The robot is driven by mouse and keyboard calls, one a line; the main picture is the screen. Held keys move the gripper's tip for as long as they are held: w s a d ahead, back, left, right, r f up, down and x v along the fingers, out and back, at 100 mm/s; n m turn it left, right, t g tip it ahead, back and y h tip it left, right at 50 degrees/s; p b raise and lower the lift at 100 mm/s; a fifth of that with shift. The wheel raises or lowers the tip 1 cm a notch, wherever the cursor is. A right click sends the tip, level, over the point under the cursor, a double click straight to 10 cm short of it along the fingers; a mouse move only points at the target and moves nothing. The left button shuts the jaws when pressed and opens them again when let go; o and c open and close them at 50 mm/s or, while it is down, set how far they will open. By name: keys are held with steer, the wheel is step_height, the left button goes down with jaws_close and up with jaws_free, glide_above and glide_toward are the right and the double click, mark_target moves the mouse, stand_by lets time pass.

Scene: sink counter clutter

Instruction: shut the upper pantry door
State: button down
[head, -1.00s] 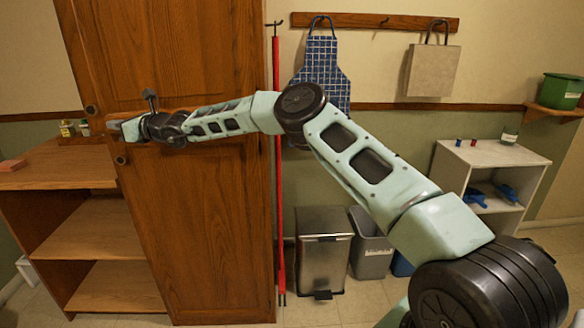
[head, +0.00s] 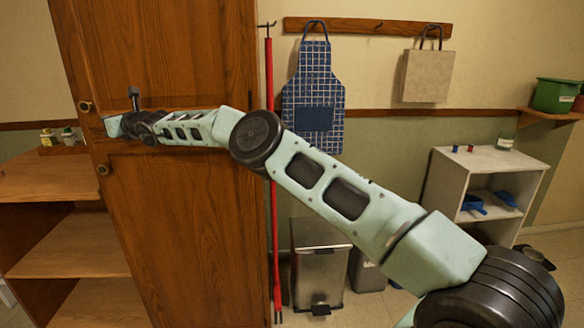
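The pantry is a tall brown wooden cabinet. Its upper door (head: 165,50) has a round knob (head: 85,106) at its lower left and looks flush or nearly flush with the front; a slight gap cannot be ruled out. The lower door (head: 190,220), with its own knob (head: 103,169), looks shut. My arm reaches across the cabinet front from the right. My gripper (head: 110,126) is at the left side of the cabinet, at the height of the seam between the doors, just right of and below the upper knob. Its fingers are too small to read, and contact is unclear.
An open wooden shelf unit (head: 75,250) stands left of the pantry, with small bottles (head: 58,137) on top. A red pole (head: 272,200), a blue apron (head: 315,95) and a metal bin (head: 318,265) are to the right. A white shelf (head: 485,165) stands farther right.

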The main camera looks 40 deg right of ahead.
steer(key=shift+w+d+r, duration=0.15)
steer(key=shift+d+r, duration=0.15)
steer(key=shift+d, duration=0.05)
stand_by(0.5)
